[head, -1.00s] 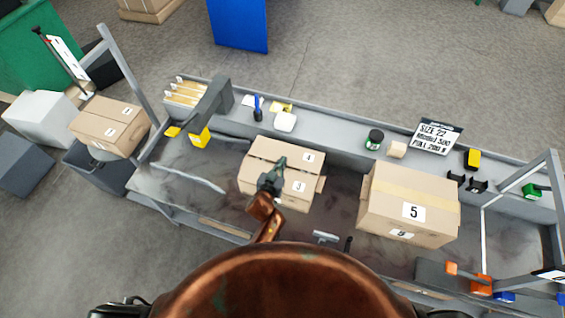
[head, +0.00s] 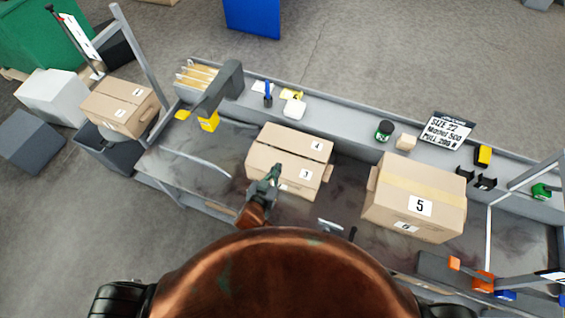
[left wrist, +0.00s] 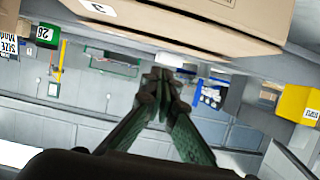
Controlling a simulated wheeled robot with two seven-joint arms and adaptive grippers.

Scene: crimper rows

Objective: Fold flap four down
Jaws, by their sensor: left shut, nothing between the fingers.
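The middle carton (head: 262,174) stands on the bench. Its far top flap, labelled 4 (head: 300,141), looks flat or nearly flat. The near flap, labelled 3 (head: 296,172), lies in front of it, with a seam line between them. A small side flap sticks out at the right end. My left gripper (head: 276,170) is shut and empty at the near edge of the carton, in front of flap 3. In the left wrist view its closed fingertips (left wrist: 160,80) are below the carton (left wrist: 200,32) in the picture, apart from it. My right gripper is out of view.
A taped carton labelled 5 (head: 398,200) stands to the right. A smaller labelled carton (head: 122,108) sits at the left end. A yellow-and-grey device (head: 209,120) is left of the middle carton. A size sign (head: 446,131) stands behind.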

